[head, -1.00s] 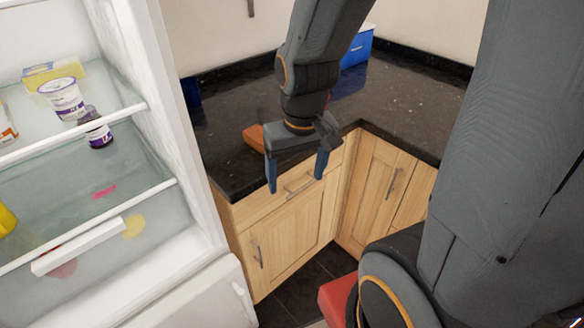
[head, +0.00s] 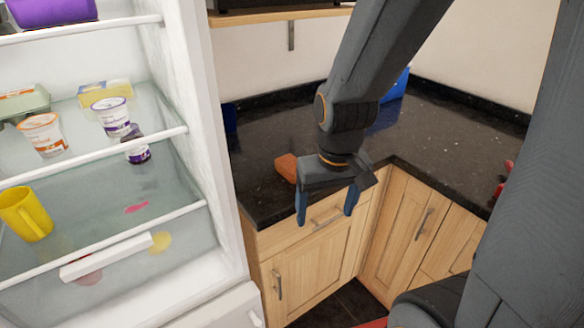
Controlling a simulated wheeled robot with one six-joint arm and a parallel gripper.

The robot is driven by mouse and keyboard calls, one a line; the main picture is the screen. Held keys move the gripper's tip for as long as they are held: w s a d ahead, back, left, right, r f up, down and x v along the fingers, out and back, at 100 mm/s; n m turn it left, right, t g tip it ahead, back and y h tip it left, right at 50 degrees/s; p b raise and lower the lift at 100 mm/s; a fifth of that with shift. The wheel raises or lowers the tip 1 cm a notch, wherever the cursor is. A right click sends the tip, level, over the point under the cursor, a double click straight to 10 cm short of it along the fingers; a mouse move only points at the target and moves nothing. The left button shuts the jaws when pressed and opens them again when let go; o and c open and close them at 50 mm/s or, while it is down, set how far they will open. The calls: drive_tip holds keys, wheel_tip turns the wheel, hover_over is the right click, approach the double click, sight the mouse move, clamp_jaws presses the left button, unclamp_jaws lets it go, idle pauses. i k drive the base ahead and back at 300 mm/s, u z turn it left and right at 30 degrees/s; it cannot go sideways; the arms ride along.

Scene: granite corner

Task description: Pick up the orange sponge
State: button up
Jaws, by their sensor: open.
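The orange sponge (head: 286,167) lies on the dark granite counter (head: 262,190), near its front edge. My gripper partly covers its right end. My gripper (head: 327,208) points down with its two blue fingers spread apart and nothing between them. In the picture it is in front of the counter's front edge, to the right of and below the sponge. The fingers do not touch the sponge.
An open fridge (head: 222,200) with cups and a yellow mug (head: 25,214) stands at left, close beside the counter. A blue container (head: 394,86) is at the back, partly behind my arm. Wooden cabinets (head: 312,272) are below. The counter's back middle is clear.

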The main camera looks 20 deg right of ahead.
sight(286, 165)
drive_tip(key=k, duration=1.05)
drive_tip(key=z, duration=0.15)
drive_tip(key=i, duration=0.65)
drive_tip(key=z, duration=0.3)
